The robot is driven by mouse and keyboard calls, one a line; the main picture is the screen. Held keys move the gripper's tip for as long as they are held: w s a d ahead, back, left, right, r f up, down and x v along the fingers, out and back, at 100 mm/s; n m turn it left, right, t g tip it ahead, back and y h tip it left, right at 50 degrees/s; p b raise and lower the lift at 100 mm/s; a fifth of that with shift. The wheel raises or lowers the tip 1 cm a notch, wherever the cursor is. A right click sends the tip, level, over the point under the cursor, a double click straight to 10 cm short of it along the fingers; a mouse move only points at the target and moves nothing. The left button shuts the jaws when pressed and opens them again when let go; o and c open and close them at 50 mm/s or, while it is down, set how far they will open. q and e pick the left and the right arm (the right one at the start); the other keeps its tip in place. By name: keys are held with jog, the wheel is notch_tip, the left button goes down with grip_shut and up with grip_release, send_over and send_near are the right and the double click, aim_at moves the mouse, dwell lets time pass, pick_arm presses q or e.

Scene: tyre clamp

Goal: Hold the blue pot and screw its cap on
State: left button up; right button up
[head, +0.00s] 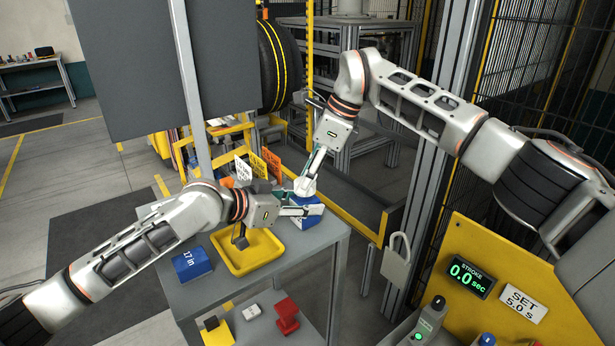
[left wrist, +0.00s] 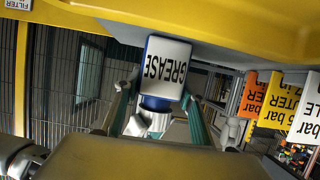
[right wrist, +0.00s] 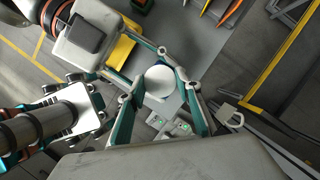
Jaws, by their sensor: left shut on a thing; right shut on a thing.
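The blue pot (head: 309,217) stands upright at the table's right corner. My left gripper (head: 300,211) is shut on it from the left. In the left wrist view the pot (left wrist: 166,70) appears upside down, with a white GREASE label, between the left fingers. The white cap (head: 304,187) is above the pot. My right gripper (head: 306,180) comes down from above and is shut on the cap. In the right wrist view the round cap (right wrist: 160,82) sits between the right fingertips and hides the pot below. I cannot tell whether the cap touches the pot's neck.
The grey table (head: 222,284) also bears a yellow tray (head: 240,262), a blue 17 in block (head: 191,264) and orange and yellow label cards (head: 272,163). A red block (head: 287,315) lies lower down. A padlock (head: 397,262) and yellow control panel (head: 495,285) are at right.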

jog(key=shift+f, duration=0.55)
pick_arm(q)
grip_shut()
pick_arm(e)
jog(key=shift+m+t, duration=0.4)
jog(key=shift+m, duration=0.7)
jog(key=m+t+h, duration=0.1)
jog(key=m, duration=0.2)
jog(key=shift+s+m, duration=0.1)
jog(key=shift+m, duration=0.2)
jog(key=m, duration=0.2)
jog(key=m+t+h, duration=0.1)
jog(key=m, duration=0.2)
jog(key=shift+s+a+t+h, duration=0.1)
jog(key=shift+a+t+h, duration=0.1)
jog(key=shift+t+h, duration=0.1)
jog(key=m+h, duration=0.1)
jog(key=m, duration=0.1)
jog(key=m+h, duration=0.1)
jog(key=m, duration=0.2)
jog(key=shift+a+m, duration=0.2)
jog(key=shift+m, duration=0.1)
jog(key=m+h, duration=0.1)
jog(key=m, duration=0.1)
jog(key=m+h, duration=0.1)
jog(key=m, duration=0.2)
jog(key=shift+a, duration=0.1)
jog(key=shift+m+h, duration=0.3)
jog(key=shift+m, duration=0.5)
